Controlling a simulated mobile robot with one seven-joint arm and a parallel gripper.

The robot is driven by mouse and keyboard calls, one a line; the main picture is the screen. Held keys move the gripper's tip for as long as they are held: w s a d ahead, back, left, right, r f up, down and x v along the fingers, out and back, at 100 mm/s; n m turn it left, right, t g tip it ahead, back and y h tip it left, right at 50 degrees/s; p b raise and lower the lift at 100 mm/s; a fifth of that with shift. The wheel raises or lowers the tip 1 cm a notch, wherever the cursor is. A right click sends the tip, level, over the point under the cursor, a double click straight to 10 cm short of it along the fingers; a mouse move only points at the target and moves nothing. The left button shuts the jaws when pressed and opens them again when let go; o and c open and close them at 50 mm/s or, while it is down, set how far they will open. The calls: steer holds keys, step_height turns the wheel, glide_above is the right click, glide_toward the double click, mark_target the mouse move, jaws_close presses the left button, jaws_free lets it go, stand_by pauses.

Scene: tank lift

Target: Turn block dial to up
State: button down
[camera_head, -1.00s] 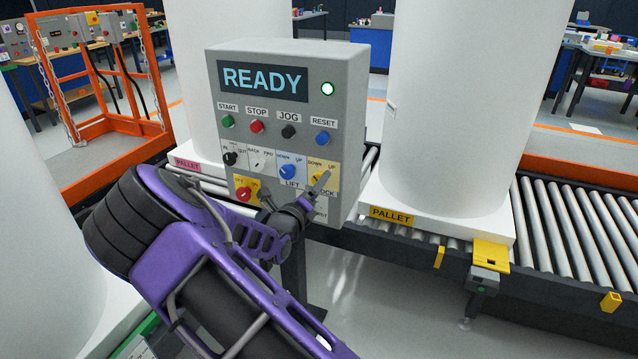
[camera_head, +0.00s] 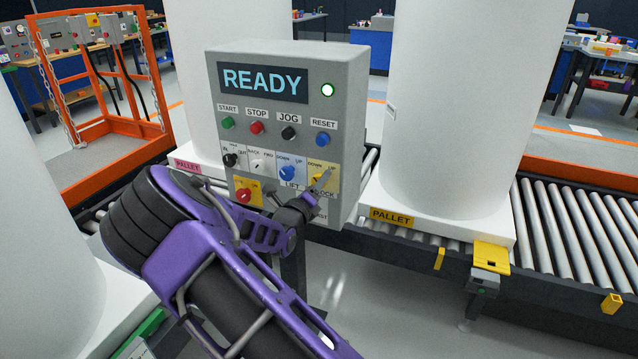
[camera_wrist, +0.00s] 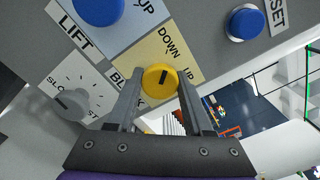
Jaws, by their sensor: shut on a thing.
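The block dial is a round yellow knob with a black pointer mark, on a yellow plate labelled DOWN and UP. It shows in the wrist view (camera_wrist: 160,80), with its mark pointing roughly between the two labels. In the head view the dial (camera_head: 317,178) is at the lower right of the grey control panel (camera_head: 344,110), partly hidden by a finger. My gripper (camera_wrist: 160,92) is shut on the dial, one finger on each side. In the head view my gripper (camera_head: 320,182) reaches the panel from below.
The blue lift dial (camera_head: 287,172) is just left of the block dial, and the red and yellow switch (camera_head: 245,193) is lower left. The panel display (camera_head: 263,81) reads READY and a light (camera_head: 327,90) glows. White tanks on pallets (camera_head: 395,217) stand close on both sides.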

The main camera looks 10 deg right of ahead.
steer(key=shift+m, duration=0.3)
steer(key=m, duration=0.3)
steer(key=shift+m, duration=0.3)
steer(key=m, duration=0.1)
steer(key=m+b, duration=0.1)
steer(key=m, duration=0.1)
steer(key=shift+f+m+b, duration=0.2)
steer(key=shift+m+b, duration=0.1)
steer(key=m+b, duration=0.3)
steer(key=m, duration=0.1)
steer(key=shift+m, duration=0.3)
steer(key=shift+a+m+b, duration=0.1)
steer(key=shift+m+b, duration=1.05)
steer(key=shift+m, duration=0.65)
steer(key=shift+r, duration=0.1)
steer(key=shift+c, duration=1.5)
jaws_free()
